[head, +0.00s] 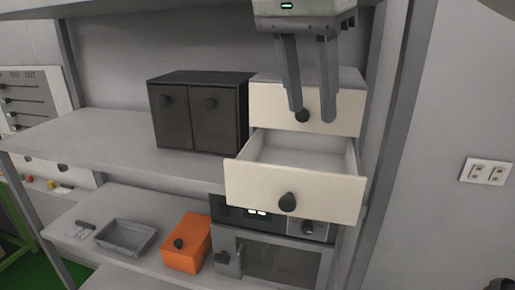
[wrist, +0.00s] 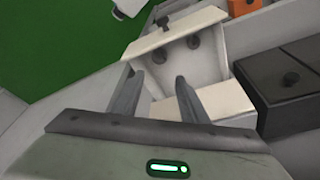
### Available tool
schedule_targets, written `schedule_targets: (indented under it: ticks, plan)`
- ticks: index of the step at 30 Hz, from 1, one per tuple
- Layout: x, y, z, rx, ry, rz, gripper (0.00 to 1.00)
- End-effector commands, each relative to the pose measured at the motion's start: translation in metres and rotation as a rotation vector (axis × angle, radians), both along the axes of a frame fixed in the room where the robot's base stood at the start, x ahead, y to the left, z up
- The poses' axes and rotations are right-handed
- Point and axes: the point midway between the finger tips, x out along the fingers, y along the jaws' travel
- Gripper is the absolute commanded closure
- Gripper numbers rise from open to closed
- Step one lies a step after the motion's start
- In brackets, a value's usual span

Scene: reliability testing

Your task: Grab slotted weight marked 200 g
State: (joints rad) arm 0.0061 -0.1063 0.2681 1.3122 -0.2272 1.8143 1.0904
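My gripper (head: 312,115) hangs at the top of the head view, in front of the closed upper drawer (head: 341,107) of a cream drawer unit. Its fingers are apart with nothing between them; they also show in the wrist view (wrist: 156,88). The lower drawer (head: 270,187) is pulled open, below the fingertips. In the wrist view, two small dark round objects (wrist: 165,53) (wrist: 194,43) lie inside the open drawer near its front panel (wrist: 182,28). They may be slotted weights, but I can read no marking. The front panel hides them in the head view.
A black two-door cabinet (head: 200,112) stands left of the drawer unit on the shelf (head: 100,138). Below are a grey tray (head: 127,236), an orange box (head: 187,243) and a microwave-like appliance (head: 280,262). A grey shelf post (head: 395,130) rises close on the right.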

Motion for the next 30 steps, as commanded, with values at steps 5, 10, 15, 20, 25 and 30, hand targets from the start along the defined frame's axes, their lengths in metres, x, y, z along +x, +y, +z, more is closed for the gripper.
schedule_targets:
  ticks: [5, 10, 15, 20, 25, 30]
  plan:
    - [0.002, -0.003, -0.012, -0.001, 0.004, -0.01, 0.6]
    - [0.007, -0.011, -0.047, -0.001, 0.006, -0.009, 0.6]
    - [0.014, -0.019, -0.083, 0.0, 0.006, -0.01, 0.6]
    - [0.018, -0.024, -0.107, 0.001, 0.004, -0.008, 0.6]
    - [0.02, -0.026, -0.118, 0.001, 0.002, -0.008, 0.6]
    - [0.023, -0.03, -0.134, 0.001, 0.002, -0.009, 0.6]
